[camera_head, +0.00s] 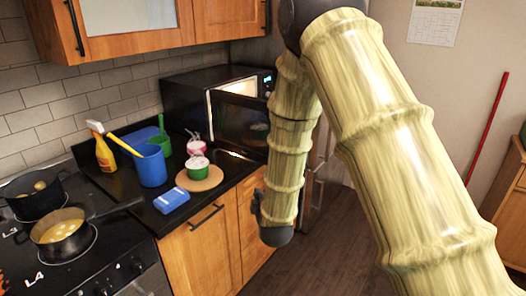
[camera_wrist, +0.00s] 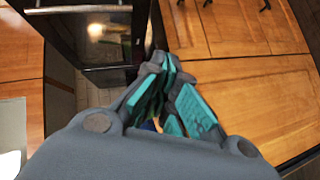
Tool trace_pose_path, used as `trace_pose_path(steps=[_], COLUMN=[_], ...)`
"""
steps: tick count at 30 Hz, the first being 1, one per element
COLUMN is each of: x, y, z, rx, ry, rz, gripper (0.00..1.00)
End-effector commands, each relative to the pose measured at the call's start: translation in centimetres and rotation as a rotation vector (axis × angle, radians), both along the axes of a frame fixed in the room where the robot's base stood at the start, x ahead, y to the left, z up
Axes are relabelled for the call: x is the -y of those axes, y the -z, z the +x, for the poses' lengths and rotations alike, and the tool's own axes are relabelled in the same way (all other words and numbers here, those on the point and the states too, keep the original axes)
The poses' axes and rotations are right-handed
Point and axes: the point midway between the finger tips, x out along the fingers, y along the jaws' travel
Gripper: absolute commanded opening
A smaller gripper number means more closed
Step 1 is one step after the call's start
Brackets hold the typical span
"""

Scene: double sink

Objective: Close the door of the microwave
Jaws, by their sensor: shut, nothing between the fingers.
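The microwave (camera_head: 188,97) is black and stands on the counter against the tiled wall. Its dark door (camera_head: 240,122) is partly open and swung out, and a bright strip of the interior shows above and beside it. My arm hides the door's right edge. My gripper (camera_wrist: 166,75) is shut and empty, with its teal finger pads together in the wrist view.
A white and green cup on a round board (camera_head: 200,179), a blue cup (camera_head: 150,165), a spray bottle (camera_head: 101,150) and a blue box (camera_head: 171,201) stand on the counter. Pots (camera_head: 60,234) sit on the stove at left. Wooden cabinets (camera_head: 200,250) are below. Floor is open at lower middle.

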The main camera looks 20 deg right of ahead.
Motion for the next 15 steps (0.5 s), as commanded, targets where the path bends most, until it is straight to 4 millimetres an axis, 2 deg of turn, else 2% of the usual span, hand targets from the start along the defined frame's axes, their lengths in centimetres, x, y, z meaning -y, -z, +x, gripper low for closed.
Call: trace_pose_path(steps=[1, 3, 6, 10, 15], x=[-0.2, -0.4, -0.7, -0.8, -0.7], y=[-2.6, -5.8, -9.2, -11.5, -12.2], z=[1.4, 2.7, 3.9, 4.6, 5.8], rx=[0.060, 0.125, 0.190, 0.232, 0.242], ry=[-0.010, -0.016, -0.017, -0.014, -0.011], rz=[-0.061, -0.142, -0.230, -0.289, -0.302], gripper=[0.00, 0.00, 0.00, 0.00, 0.00])
